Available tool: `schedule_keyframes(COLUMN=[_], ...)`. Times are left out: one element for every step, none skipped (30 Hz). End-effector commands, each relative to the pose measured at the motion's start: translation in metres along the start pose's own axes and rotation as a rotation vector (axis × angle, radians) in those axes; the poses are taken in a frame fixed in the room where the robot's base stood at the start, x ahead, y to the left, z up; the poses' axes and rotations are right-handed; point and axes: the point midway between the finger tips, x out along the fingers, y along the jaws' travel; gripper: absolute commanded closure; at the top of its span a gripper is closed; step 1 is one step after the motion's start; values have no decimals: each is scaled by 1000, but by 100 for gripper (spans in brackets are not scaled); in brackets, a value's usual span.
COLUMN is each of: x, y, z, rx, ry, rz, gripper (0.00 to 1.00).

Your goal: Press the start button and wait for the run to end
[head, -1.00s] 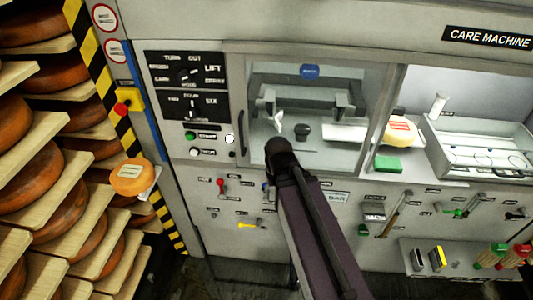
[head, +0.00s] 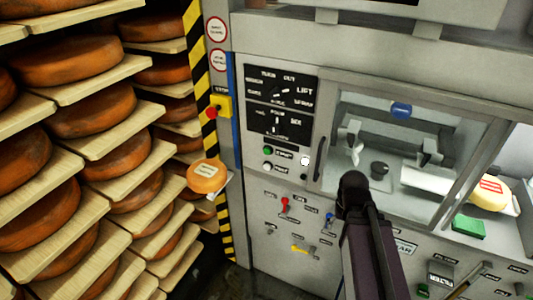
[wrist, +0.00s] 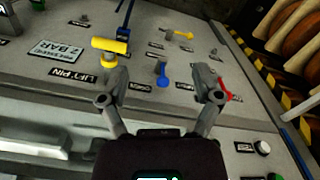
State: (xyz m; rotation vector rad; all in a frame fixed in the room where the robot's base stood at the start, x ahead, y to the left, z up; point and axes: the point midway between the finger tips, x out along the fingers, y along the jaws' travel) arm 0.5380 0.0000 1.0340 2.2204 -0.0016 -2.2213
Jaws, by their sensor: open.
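A green button (head: 267,150) sits on the care machine's front panel in the head view, below the black dial plates, with a label too small to read. A white button (head: 267,166) is just below it. In the wrist view the green button (wrist: 274,177) shows at the bottom edge and the white button (wrist: 262,147) above it. My gripper (wrist: 161,74) is open and empty in the wrist view, its fingers apart over the lever area of the panel, away from the green button. In the head view my arm hides the gripper.
A blue lever (wrist: 162,78), red lever (head: 285,204) and yellow handle (wrist: 109,45) stick out from the panel. A red stop button on a yellow box (head: 222,106) is at the machine's left edge. Shelves of cheese wheels (head: 75,65) stand left. A glazed chamber (head: 385,150) is right.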

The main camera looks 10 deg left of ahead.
Motion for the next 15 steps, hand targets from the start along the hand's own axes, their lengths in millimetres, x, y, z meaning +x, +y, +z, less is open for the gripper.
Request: schedule_keyframes(x=[0, 0, 0, 0, 0, 0, 0, 0, 0, 0, 0, 0, 0, 0, 0], y=[0, 0, 0, 0, 0, 0, 0, 0, 0, 0, 0, 0, 0, 0, 0], z=[0, 0, 0, 0, 0, 0, 0, 0, 0, 0, 0, 0, 0, 0, 0], rx=[0, 0, 0, 0, 0, 0, 0, 0, 0, 0, 0, 0, 0, 0, 0], ry=[0, 0, 0, 0, 0, 0, 0, 0, 0, 0, 0, 0, 0, 0, 0], rz=[0, 0, 0, 0, 0, 0, 0, 0, 0, 0, 0, 0, 0, 0, 0], gripper=[42, 51, 63, 72, 80, 92, 100, 100, 100, 100, 100, 100, 100, 100, 100])
